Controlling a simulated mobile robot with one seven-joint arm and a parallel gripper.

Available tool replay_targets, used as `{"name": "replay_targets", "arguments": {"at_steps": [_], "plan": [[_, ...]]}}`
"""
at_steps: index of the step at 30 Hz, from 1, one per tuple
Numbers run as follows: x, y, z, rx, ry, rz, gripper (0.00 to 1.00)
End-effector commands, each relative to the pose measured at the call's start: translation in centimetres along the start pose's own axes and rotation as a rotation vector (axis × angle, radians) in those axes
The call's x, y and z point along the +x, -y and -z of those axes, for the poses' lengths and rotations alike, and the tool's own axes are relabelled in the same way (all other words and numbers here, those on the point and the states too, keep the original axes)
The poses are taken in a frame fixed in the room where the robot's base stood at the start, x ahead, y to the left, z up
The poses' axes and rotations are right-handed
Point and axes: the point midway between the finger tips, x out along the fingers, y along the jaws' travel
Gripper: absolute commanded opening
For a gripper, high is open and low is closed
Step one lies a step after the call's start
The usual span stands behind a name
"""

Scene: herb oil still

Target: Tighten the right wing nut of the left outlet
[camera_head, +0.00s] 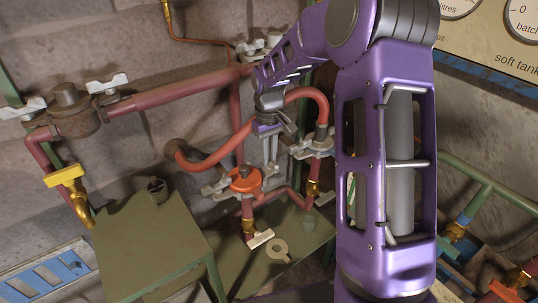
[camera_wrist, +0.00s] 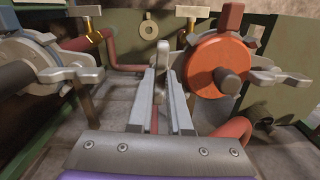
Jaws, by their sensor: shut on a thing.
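The left outlet has an orange round flange (camera_head: 245,179) with a grey wing nut on each side. It also shows at the right in the wrist view (camera_wrist: 222,66). My gripper (camera_head: 270,156) points down just right of the flange. In the wrist view its fingers (camera_wrist: 161,92) are shut on a grey upright wing, the right wing nut (camera_wrist: 163,56). The fingers hide its lower part. The flange's left wing nut (camera_head: 214,188) shows clear of my gripper, also in the wrist view (camera_wrist: 275,76).
A grey flange (camera_head: 319,143) with wing nuts stands close by to the right. A red hose (camera_head: 238,144) arches behind my gripper. A green table (camera_head: 155,235) is at lower left. A loose ring (camera_head: 281,249) lies on the lower green surface.

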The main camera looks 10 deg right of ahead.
Motion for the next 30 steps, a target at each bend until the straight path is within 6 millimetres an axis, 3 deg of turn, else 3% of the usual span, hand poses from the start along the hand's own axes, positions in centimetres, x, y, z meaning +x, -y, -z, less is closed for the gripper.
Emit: {"name": "replay_targets", "arguments": {"at_steps": [30], "plan": [[-0.16,0.04,0.06,0.91,-0.002,-0.001,0.0]]}}
